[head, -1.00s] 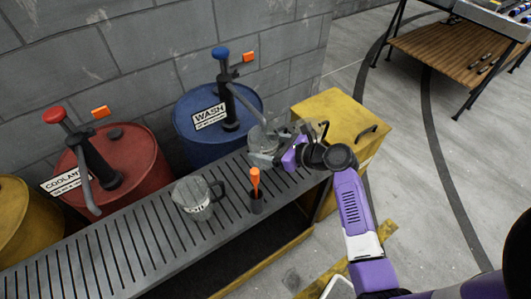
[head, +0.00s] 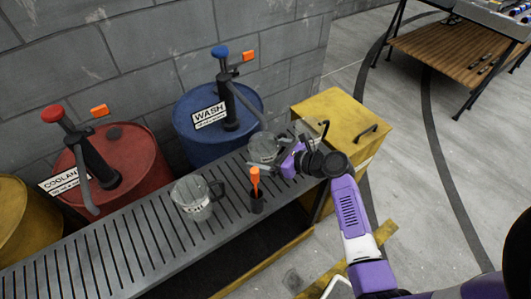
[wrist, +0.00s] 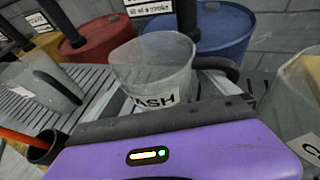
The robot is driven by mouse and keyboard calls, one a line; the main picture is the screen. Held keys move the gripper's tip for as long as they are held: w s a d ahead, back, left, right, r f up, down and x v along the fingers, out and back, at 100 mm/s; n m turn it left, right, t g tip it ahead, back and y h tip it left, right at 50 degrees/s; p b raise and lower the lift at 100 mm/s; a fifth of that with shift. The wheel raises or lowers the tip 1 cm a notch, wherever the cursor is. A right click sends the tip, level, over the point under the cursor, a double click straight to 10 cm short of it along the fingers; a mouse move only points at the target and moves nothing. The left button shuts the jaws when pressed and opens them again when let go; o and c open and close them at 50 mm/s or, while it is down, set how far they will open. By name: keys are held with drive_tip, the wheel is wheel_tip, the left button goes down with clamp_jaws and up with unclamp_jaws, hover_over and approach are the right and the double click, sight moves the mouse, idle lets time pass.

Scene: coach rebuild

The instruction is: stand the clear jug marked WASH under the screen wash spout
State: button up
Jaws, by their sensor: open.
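The clear jug marked WASH (head: 263,148) stands upright on the slatted bench, below the lower end of the screen wash spout (head: 244,103). In the wrist view the jug (wrist: 152,62) is right in front of my gripper, with "ASH" of its label showing. My gripper (head: 270,160) is open, with its fingers around the jug's lower part. The gripper hides part of the jug and its base. The spout belongs to the blue-topped pump on the blue drum (head: 187,122), which carries a WASH sign (head: 209,115).
Another clear jug (head: 193,198) stands left on the slatted bench (head: 150,236), beside a dark cup (head: 257,201) with an orange-handled item. A third jug (wrist: 300,95) shows at the wrist view's right. The red coolant drum (head: 140,165) and yellow cabinet (head: 335,112) flank the blue drum.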

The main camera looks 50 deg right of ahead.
drive_tip(key=shift+r, duration=0.15)
drive_tip(key=v, duration=1.2)
drive_tip(key=s+a+f+n+g+h, duration=0.1)
drive_tip(key=s+a+f+n+h, duration=0.15)
drive_tip(key=s+a+n, duration=0.35)
drive_tip(key=s+a+f+n+g+h, duration=0.1)
drive_tip(key=s+a+f+n+g, duration=0.15)
drive_tip(key=s+a+n, duration=0.45)
drive_tip(key=s+a+r+n+t+y, duration=0.1)
drive_tip(key=a+r+n, duration=0.4)
drive_tip(key=n, duration=0.6)
drive_tip(key=s+a+r+n+t+y, duration=0.1)
drive_tip(key=s+a+r+n+t, duration=0.3)
drive_tip(key=r+n, duration=0.6)
drive_tip(key=shift+s+a+r+n+p, duration=0.4)
drive_tip(key=shift+s+a, duration=0.45)
drive_tip(key=shift+s, duration=0.15)
drive_tip(key=shift+f, duration=0.1)
drive_tip(key=shift+c, duration=0.5)
